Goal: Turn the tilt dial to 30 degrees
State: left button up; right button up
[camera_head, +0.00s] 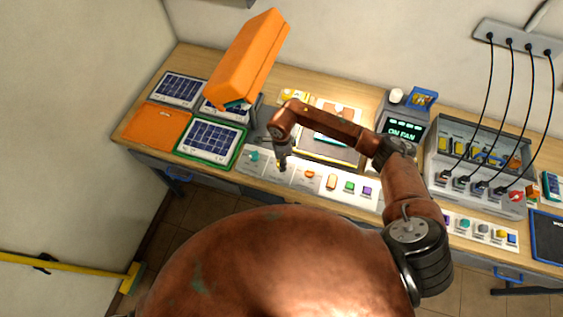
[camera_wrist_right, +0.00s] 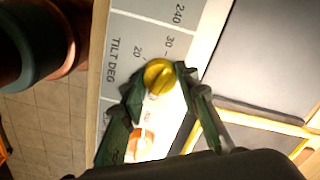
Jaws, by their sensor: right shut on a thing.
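The yellow tilt dial (camera_wrist_right: 158,76) sits on a pale panel strip (camera_wrist_right: 125,52) printed "TILT DEG", with 20 and 30 marked beside the dial. My right gripper (camera_wrist_right: 159,80) has a fingertip on each side of the dial and is shut on it. A dark line crosses the dial's face, but I cannot tell which mark it points to. In the head view my right gripper (camera_head: 282,163) is low over the strip at the bench's front, and the dial is mostly hidden there. My left gripper is not in view.
On the bench are a small solar panel in a green frame (camera_head: 212,140), an orange mat (camera_head: 157,127) and a grey unit with a lit screen (camera_head: 404,126). An orange box (camera_head: 248,55) rises above the back left. Black cables (camera_head: 488,100) hang at right.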

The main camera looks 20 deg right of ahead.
jog(key=m+b, duration=0.1)
jog(key=m, duration=0.2)
jog(key=shift+f+m, duration=0.1)
jog(key=shift+m, duration=0.3)
jog(key=m+b, duration=0.1)
jog(key=m, duration=0.3)
jog(key=shift+m+b, duration=0.3)
jog(key=shift+b, duration=0.1)
jog(key=m, duration=0.4)
jog(key=shift+b, duration=0.3)
jog(key=m, duration=0.8)
jog(key=shift+m, duration=0.3)
jog(key=m+p, duration=0.1)
jog(key=m, duration=0.2)
jog(key=shift+m, duration=0.3)
jog(key=m+p, duration=0.1)
jog(key=m, duration=0.3)
jog(key=shift+r, duration=0.2)
jog(key=shift+m+p, duration=0.85)
jog(key=shift+m, duration=1.35)
jog(key=shift+f, duration=0.1)
